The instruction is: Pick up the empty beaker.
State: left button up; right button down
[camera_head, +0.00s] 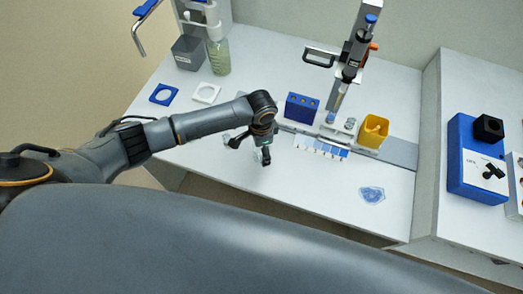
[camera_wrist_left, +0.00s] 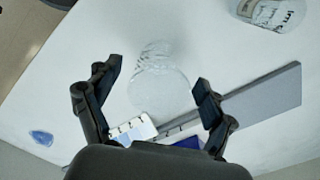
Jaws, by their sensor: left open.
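A clear, colourless beaker (camera_wrist_left: 160,82) stands in the left wrist view between the two spread fingers of my left gripper (camera_wrist_left: 158,76). I see nothing inside it, and both fingers look apart from its wall. In the head view my left gripper (camera_head: 264,156) points down over the bench near its front edge; the beaker there is hidden or too small to tell. A second clear container with dark lettering (camera_wrist_left: 270,12) is partly cut off at the top right of the wrist view. My right gripper is out of view.
A slide row (camera_head: 321,146), a blue rack (camera_head: 301,107), a yellow holder (camera_head: 373,130) and a pipette stand (camera_head: 350,65) are at the back. A blue translucent item (camera_head: 371,195) lies at right. A grey bin (camera_head: 188,53) stands far left.

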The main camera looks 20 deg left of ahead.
pick_arm(q)
jog(key=c, duration=1)
